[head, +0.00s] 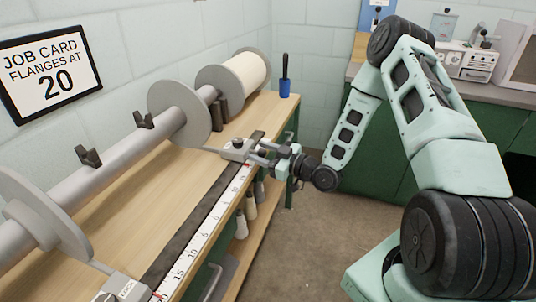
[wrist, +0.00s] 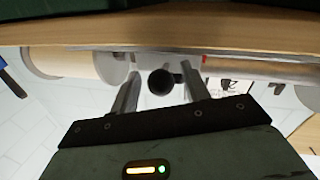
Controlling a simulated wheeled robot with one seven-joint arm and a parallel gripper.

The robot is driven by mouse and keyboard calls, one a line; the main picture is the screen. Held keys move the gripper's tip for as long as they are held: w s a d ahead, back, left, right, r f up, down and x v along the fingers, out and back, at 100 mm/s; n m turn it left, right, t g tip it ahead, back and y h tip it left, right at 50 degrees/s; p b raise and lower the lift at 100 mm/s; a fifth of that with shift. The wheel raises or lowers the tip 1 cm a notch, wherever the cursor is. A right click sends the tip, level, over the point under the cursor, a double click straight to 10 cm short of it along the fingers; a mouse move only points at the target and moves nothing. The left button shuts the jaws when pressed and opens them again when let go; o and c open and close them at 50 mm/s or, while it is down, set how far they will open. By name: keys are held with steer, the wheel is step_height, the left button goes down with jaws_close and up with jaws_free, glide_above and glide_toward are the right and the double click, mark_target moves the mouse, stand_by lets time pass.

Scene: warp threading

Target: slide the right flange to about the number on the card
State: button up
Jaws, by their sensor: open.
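The job card (head: 52,74) on the wall reads "FLANGES AT 20". The right flange (head: 172,108) is a grey disc on the long grey beam (head: 110,150). A thin arm joins it to a grey slider block (head: 235,149) on the rail. A red mark shows by the block at the scale's far end; the number there is too small to read. My gripper (head: 264,152) is at this block, fingers open. In the wrist view, a dark round knob end (wrist: 160,82) shows between the two apart fingers (wrist: 160,92); contact cannot be told.
The left flange (head: 38,218) joins a block marked LOCK (head: 124,288) near the scale's 20. The white scale (head: 206,234) runs along the wooden bench. Bobbins sit below; the floor (head: 305,240) is clear.

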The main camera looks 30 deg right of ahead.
steer(key=b+v, duration=0.1)
steer(key=v, duration=1.6)
steer(key=shift+s+b, duration=0.2)
steer(key=shift+b, duration=0.15)
